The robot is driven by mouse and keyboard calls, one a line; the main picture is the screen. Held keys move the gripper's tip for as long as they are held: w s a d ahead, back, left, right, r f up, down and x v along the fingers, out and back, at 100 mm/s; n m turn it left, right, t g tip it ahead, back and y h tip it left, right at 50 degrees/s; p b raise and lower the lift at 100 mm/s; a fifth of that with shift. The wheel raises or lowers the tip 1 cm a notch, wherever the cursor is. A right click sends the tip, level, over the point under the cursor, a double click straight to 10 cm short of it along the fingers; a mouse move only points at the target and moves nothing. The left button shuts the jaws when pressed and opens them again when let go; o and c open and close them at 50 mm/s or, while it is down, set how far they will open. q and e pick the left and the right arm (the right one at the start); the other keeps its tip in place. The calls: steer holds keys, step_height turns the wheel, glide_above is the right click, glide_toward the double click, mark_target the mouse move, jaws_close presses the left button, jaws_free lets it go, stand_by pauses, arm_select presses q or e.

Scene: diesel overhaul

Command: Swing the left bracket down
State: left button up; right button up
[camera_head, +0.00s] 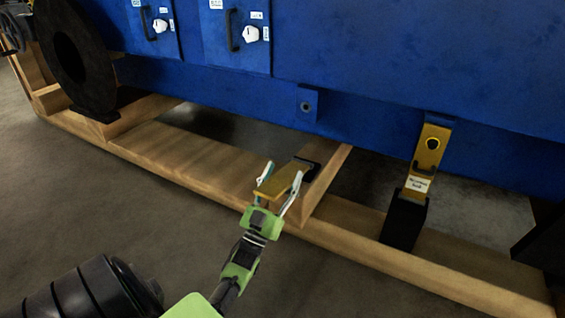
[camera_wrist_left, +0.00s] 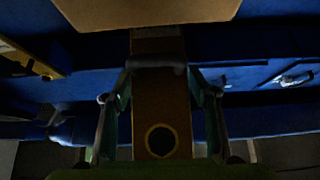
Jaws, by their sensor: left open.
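The left bracket (camera_head: 278,183) is a yellow plate, swung low and away from the blue housing; its far end meets a dark mount (camera_head: 309,168) on the wooden frame. My left gripper (camera_head: 281,173) is open, with one finger on each side of the plate. In the left wrist view, the left bracket (camera_wrist_left: 160,100) with its round hole lies between the two spread fingers (camera_wrist_left: 160,95); whether they touch it I cannot tell. A blue lug (camera_head: 306,106) with a hole sits on the housing above, apart from the bracket. My right gripper is not in view.
Wooden beams (camera_head: 185,157) run along the base. The grey floor (camera_head: 110,215) in front is clear.

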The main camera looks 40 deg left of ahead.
mark_target(282, 178)
arm_select(q)
step_height(282, 178, up, 8)
steer(key=shift+f, duration=0.25)
stand_by(0.5)
